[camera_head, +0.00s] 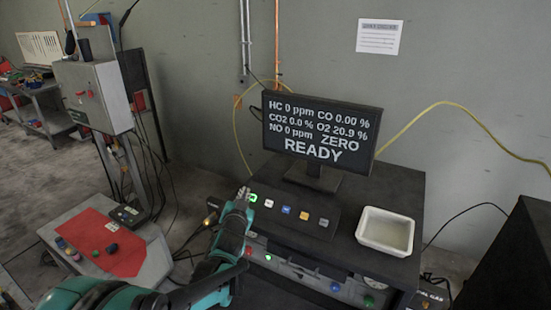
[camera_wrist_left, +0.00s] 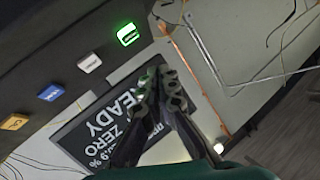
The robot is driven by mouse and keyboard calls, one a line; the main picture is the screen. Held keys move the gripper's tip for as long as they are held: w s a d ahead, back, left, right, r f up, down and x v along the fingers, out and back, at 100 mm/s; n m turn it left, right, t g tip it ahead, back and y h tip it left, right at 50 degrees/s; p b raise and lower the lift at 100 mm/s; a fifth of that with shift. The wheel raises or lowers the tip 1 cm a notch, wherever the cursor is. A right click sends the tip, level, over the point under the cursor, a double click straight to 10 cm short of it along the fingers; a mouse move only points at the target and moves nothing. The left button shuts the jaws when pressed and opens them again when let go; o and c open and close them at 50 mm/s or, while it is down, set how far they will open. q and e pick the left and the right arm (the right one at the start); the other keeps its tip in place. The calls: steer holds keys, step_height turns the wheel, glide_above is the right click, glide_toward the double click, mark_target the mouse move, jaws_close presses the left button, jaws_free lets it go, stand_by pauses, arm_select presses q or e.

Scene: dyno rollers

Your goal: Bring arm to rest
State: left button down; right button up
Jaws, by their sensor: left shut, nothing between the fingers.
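My left arm is teal and black and comes in from the lower left in the head view. Its gripper (camera_head: 243,193) is shut and empty, close to the left end of the row of buttons, by the lit green button (camera_head: 253,198). In the left wrist view the shut fingers (camera_wrist_left: 160,80) point toward the panel, with the green button (camera_wrist_left: 127,34) above and to the left of the tips. A gap or contact with the button cannot be told. My right gripper is not in view.
A monitor (camera_head: 320,128) reading READY stands on the dark cabinet behind the buttons. A white tray (camera_head: 386,231) sits at the cabinet's right.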

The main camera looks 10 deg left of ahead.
arm_select(q)
steer(key=s+f+n+g+b, duration=0.1)
steer(key=s+f+g+b, duration=0.2)
steer(key=s+f, duration=0.3)
steer(key=s+d+f+n+g+h+b, duration=0.1)
steer(key=s+f+g+b, duration=0.2)
steer(key=s, duration=1.3)
steer(key=s+d+f+n+g+b, duration=0.1)
steer(key=s+f+g+b, duration=0.2)
steer(key=s+f+b, duration=0.3)
steer(key=s+f, duration=0.5)
steer(key=s, duration=0.1)
steer(key=shift+d, duration=0.2)
steer(key=shift+s, duration=0.1)
